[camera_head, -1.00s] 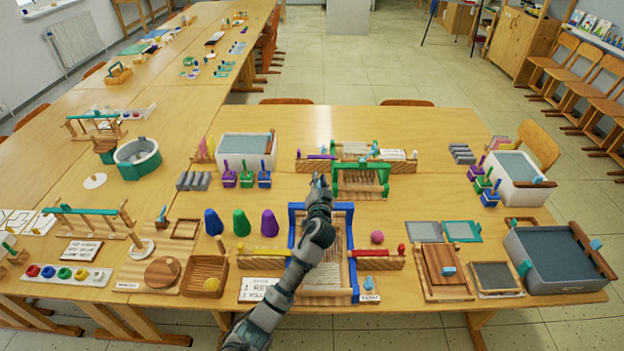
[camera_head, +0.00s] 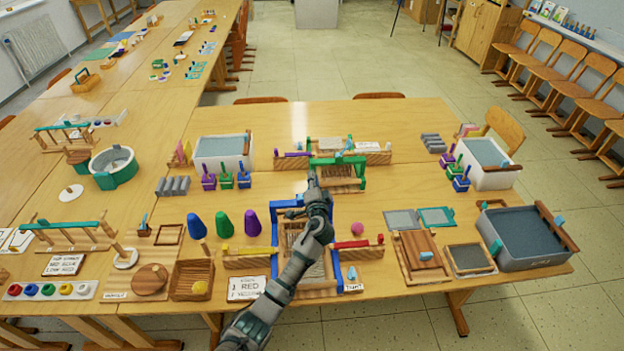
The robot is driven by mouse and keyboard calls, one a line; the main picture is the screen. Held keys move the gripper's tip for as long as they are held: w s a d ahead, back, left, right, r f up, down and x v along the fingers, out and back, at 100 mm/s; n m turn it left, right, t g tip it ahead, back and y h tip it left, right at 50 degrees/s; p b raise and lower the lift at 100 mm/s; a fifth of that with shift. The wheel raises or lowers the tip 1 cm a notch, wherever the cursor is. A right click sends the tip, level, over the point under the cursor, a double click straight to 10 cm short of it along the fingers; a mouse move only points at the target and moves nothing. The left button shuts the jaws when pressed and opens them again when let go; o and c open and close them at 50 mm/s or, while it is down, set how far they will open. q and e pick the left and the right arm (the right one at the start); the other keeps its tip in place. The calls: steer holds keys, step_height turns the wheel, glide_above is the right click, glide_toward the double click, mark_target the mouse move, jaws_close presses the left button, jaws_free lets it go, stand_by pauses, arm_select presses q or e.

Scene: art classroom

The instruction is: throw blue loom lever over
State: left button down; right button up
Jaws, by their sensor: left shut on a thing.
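The blue loom (camera_head: 335,265) stands near the front of the middle table, an upright blue frame around a wooden base with pale threads. My left gripper (camera_head: 313,186) reaches over it from the front, its tip at the far top bar of the frame. It is shut on the loom's lever, which the gripper and forearm hide almost wholly. My arm also covers part of the frame and threads. My right gripper is out of view.
A green loom (camera_head: 361,178) stands just behind. Yellow (camera_head: 250,251) and red (camera_head: 352,244) rods flank the blue loom. Blue, green and purple cones (camera_head: 223,224) stand to the left; a pink ball (camera_head: 357,228) lies to the right.

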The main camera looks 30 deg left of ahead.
arm_select(q)
steer(key=shift+f, duration=0.3)
steer(key=c, duration=1.3)
jaws_free()
steer(key=shift+o, duration=0.6)
steer(key=shift+s+r, duration=0.1)
steer(key=shift+r, duration=0.1)
steer(key=v, duration=1.2)
steer(key=shift+a+f, duration=0.1)
